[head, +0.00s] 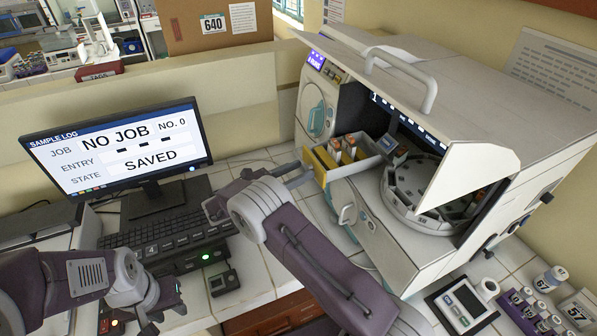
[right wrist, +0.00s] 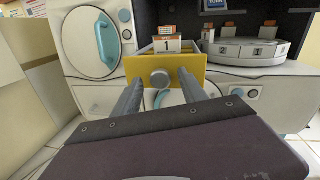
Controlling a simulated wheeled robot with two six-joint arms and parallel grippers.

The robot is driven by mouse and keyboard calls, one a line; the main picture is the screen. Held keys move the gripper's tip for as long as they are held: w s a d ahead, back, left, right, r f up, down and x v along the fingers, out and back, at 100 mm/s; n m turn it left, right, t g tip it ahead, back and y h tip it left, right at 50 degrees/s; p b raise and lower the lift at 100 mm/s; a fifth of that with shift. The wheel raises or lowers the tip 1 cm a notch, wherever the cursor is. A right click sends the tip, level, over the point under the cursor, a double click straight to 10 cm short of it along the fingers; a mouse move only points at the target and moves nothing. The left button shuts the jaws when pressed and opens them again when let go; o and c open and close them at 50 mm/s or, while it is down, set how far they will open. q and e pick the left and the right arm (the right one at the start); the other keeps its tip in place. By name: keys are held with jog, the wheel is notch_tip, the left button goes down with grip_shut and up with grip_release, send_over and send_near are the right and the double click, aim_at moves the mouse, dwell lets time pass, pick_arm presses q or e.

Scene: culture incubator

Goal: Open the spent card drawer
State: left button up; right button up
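The yellow-fronted drawer (head: 320,168) stands pulled out from the front of the white machine, with several orange-topped cards inside. In the right wrist view its yellow front (right wrist: 140,68) has a round grey knob (right wrist: 160,78), and a card marked 1 (right wrist: 167,44) shows above it. My right gripper (head: 303,174) is at the drawer front. In the right wrist view its two fingers (right wrist: 160,88) are apart, one on each side of the knob, with gaps visible. My left gripper (head: 163,308) is low at the left, its fingers apart and empty, away from the drawer.
The machine's raised lid (head: 480,175) stands over a round carousel (head: 425,200) right of the drawer. A monitor (head: 118,150) reads NO JOB, SAVED; a keyboard (head: 165,228) lies below it.

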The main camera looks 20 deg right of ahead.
jog(key=shift+a, duration=0.1)
jog(key=shift+s+a+f+b, duration=0.1)
jog(key=shift+a+f+b, duration=0.1)
jog(key=shift+a+b, duration=0.15)
jog(key=b+v, duration=0.2)
jog(key=v, duration=0.6)
jog(key=shift+b, duration=0.35)
jog(key=shift+r, duration=0.15)
jog(key=shift+a, duration=0.1)
